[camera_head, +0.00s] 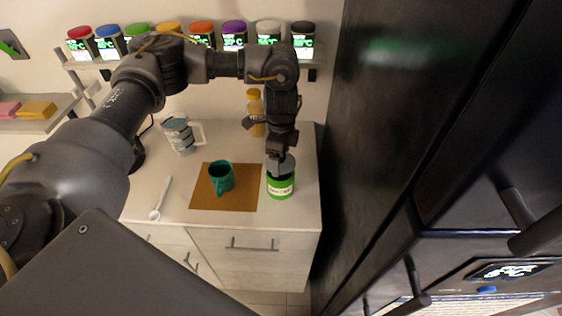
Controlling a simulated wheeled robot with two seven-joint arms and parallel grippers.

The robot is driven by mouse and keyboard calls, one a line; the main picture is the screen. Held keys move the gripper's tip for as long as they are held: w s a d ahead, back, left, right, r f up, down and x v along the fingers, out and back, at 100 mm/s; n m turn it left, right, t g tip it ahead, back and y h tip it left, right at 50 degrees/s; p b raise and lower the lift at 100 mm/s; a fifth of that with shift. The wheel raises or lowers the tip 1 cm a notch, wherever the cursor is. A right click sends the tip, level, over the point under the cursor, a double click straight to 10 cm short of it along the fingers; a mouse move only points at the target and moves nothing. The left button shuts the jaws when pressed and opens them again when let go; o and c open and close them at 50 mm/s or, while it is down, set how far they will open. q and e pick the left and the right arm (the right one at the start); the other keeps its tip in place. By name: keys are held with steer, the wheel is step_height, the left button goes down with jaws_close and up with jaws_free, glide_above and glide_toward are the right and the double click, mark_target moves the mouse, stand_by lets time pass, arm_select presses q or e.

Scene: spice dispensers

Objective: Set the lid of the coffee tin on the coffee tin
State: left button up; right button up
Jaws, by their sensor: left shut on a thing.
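A green coffee tin with a white label (281,190) stands upright on the counter, at the right edge of the brown mat. My left gripper (279,156) points down directly over the tin. It is shut on a grey lid (287,166), which sits at the tin's top. The fingers hide part of the lid, and I cannot tell whether it touches the rim. My right gripper is not in view.
A teal mug (221,177) stands on the brown mat (240,200). A white spoon (161,199), a glass jug (181,136) and a yellow bottle (255,108) are also on the counter. Spice dispensers line the shelf behind. A dark cabinet (400,130) rises close on the right.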

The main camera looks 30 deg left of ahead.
mark_target(281, 164)
arm_select(q)
steer(key=shift+w+f, duration=0.1)
steer(key=shift+f, duration=0.1)
step_height(281, 164, down, 3)
steer(key=shift+w+r+p, duration=0.1)
steer(key=shift+p, duration=0.5)
steer(key=shift+a+f, duration=0.1)
steer(key=shift+f, duration=0.2)
steer(key=o, duration=0.9)
steer(key=shift+f, duration=0.1)
steer(key=shift+o, duration=0.2)
